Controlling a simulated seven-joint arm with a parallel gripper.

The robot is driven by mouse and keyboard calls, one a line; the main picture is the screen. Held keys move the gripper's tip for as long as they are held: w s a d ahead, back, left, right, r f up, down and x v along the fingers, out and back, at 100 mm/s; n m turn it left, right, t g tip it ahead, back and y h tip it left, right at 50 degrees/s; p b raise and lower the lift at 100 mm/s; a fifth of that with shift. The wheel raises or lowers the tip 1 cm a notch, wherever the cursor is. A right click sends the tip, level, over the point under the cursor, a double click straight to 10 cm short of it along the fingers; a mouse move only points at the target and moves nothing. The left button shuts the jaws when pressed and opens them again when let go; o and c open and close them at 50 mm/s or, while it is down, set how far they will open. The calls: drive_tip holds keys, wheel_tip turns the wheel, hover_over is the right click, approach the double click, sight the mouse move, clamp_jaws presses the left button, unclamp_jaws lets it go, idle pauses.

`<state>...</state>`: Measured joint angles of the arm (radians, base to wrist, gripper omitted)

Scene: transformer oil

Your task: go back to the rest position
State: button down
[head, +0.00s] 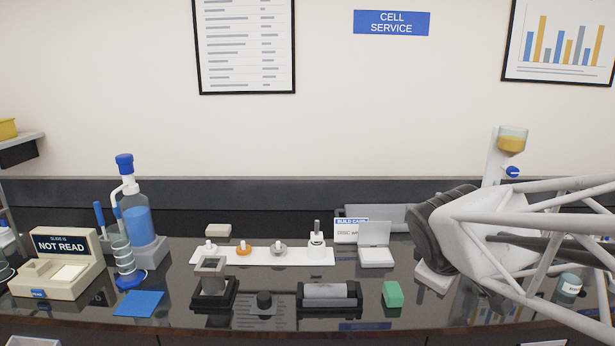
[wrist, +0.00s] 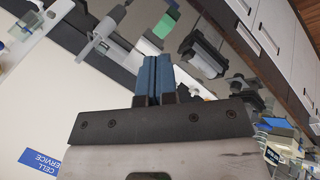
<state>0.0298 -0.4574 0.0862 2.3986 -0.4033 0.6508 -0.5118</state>
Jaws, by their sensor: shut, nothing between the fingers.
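My gripper (wrist: 154,78) shows in the wrist view with its two blue fingers pressed together and nothing between them. It is over the bench, and no object touches the fingertips there. In the head view my pale arm fills the right side, and the fingers cannot be made out. The green block (head: 393,294) is on the bench left of my arm; it also shows beyond the fingertips in the wrist view (wrist: 165,24).
A white strip (head: 263,256) with several small parts lies mid-bench. A dark cradle with a grey cylinder (head: 329,293) and a dark stand (head: 214,292) are in front. A blue-liquid bottle (head: 137,222) and a "NOT READ" device (head: 60,265) are at left.

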drive_tip(key=s+a+f+m+g+y, duration=0.1)
drive_tip(key=s+a+f+m, duration=0.1)
drive_tip(key=s+m, duration=0.2)
drive_tip(key=s+a+f+m+g+y, duration=0.2)
drive_tip(key=s+a+m, duration=0.1)
drive_tip(key=s, duration=0.7)
drive_tip(key=shift+m, duration=0.9)
drive_tip(key=c, duration=1.8)
unclamp_jaws()
drive_tip(key=shift+r, duration=0.1)
